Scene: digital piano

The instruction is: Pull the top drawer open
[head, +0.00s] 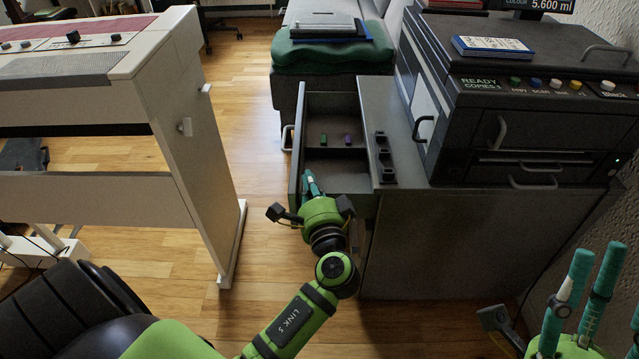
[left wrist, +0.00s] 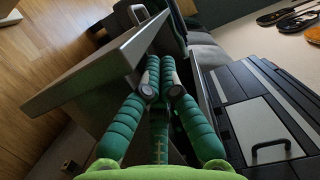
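The top drawer stands pulled out from the left side of the dark cabinet (head: 450,235); its front panel (head: 298,150) faces left and carries a pale handle (head: 287,138). My left gripper (head: 309,180) is at the near end of the drawer, close to the inner side of the front panel. In the left wrist view its teal fingertips (left wrist: 159,78) are together beside the panel (left wrist: 100,65); contact is unclear. My right gripper (head: 582,290) is at lower right, its fingers spread and empty.
A dark printer (head: 520,120) stands on the cabinet, with a small black holder (head: 384,158) beside it. A white digital piano (head: 165,110) is to the left, with open wooden floor between. A green cushion (head: 330,52) on a seat lies behind the drawer.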

